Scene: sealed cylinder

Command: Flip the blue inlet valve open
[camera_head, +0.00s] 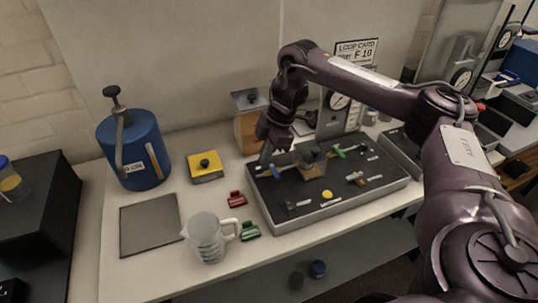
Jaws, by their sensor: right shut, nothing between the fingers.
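My right arm reaches across from the right, and its shut, empty gripper (266,148) is over the left end of the grey valve board (325,209). A small blue handle, which looks like the blue inlet valve (267,158), shows just below the fingertips. The fingers and hand partly cover it, so I cannot tell whether they touch it or how far it is turned. My left gripper is not in view.
A blue cylinder tank (143,152) stands at the back left. A yellow block with a black knob (206,175), a glass jug (208,240), a grey mat (150,224), and red (237,199) and green (249,230) pieces lie left of the board. A gauge stands behind it.

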